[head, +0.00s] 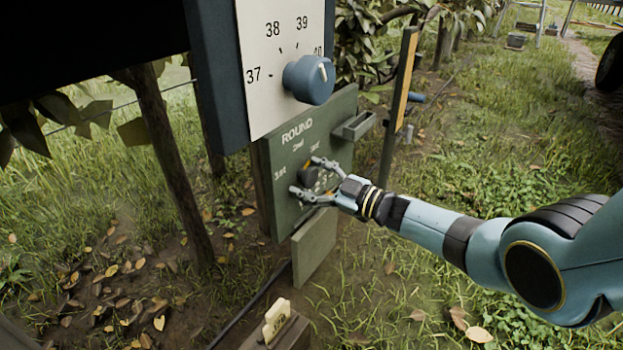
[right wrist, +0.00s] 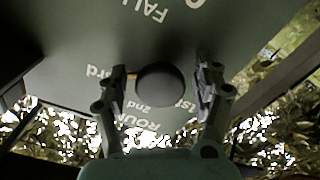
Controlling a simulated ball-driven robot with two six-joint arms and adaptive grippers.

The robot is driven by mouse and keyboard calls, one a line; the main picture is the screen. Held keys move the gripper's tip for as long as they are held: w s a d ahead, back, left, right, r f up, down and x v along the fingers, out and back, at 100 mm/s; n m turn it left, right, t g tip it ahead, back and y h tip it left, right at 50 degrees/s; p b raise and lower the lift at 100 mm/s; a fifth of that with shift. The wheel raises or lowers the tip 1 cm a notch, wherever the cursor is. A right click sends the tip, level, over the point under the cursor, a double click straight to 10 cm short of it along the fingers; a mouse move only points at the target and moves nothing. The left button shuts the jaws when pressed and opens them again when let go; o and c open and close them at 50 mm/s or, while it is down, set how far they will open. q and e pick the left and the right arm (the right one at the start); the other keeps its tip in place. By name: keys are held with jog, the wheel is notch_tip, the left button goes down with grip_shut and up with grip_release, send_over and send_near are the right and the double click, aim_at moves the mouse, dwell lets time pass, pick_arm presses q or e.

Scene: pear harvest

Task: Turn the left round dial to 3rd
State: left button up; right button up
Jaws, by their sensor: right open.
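My left gripper is not in view.
Above is a white plate (head: 262,108) with a blue knob (head: 309,80) and numbers 37 to 40. A small tray (head: 354,126) juts from the panel's right. A post (head: 397,105) stands behind it. A wooden box with a tag (head: 277,320) is below. Grass lies right.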

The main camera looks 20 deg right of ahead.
jog(key=v, duration=1.2)
